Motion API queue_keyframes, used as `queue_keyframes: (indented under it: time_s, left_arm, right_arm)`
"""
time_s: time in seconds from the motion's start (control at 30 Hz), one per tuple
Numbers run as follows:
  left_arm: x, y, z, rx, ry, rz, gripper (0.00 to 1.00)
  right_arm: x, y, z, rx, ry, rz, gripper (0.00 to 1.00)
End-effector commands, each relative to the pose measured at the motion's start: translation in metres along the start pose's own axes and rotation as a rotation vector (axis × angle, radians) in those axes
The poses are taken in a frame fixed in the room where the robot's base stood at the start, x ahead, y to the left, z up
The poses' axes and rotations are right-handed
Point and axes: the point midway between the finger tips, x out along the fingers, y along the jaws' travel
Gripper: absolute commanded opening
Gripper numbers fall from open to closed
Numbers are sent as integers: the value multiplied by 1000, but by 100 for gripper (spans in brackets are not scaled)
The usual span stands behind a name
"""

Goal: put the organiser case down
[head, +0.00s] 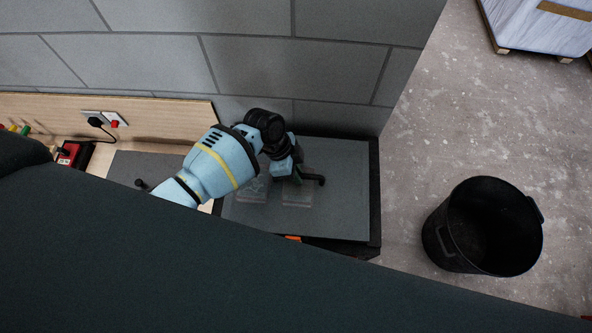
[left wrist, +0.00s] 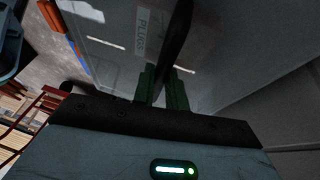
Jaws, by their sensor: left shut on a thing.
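The organiser case (head: 298,197) lies flat below my left gripper, against the block wall; it has a grey see-through lid. In the left wrist view the lid (left wrist: 110,50) fills much of the picture, with a PLUGS label (left wrist: 143,32) under it and orange and blue parts along one edge. My left gripper (head: 296,178) is over the lid. Its green fingers (left wrist: 163,90) are shut on the case's black handle (left wrist: 176,45). I cannot tell whether the case touches what is beneath it. My right gripper is not in view.
Another grey slab (head: 140,168) with a black knob lies to the left, partly behind my arm. A wooden backboard (head: 160,112) carries a socket and plug, with a red device (head: 68,155) below. A black bin (head: 482,228) stands on the open concrete floor at right.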

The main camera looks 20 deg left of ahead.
Motion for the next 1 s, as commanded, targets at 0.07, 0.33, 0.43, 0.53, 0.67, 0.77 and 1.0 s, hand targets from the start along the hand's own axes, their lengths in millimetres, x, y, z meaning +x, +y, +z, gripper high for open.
queue_keyframes:
  time_s: [0.07,0.33,0.43,0.53,0.67,0.77,1.0]
  left_arm:
    - [0,-1,-2,2,3,-2,0]
    - [0,-1,-1,2,3,-2,0]
    - [0,-1,-1,2,3,-2,26]
    - [0,-1,-1,1,2,-2,39]
    - [1,0,0,1,1,-1,39]
    - [3,1,3,-1,-5,2,39]
    - [-18,-1,1,0,-2,-3,39]
  right_arm:
    - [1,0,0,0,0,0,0]
    - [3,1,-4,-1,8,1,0]
    - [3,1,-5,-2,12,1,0]
    - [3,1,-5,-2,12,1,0]
    - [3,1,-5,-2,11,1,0]
    - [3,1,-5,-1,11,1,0]
    - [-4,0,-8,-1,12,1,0]
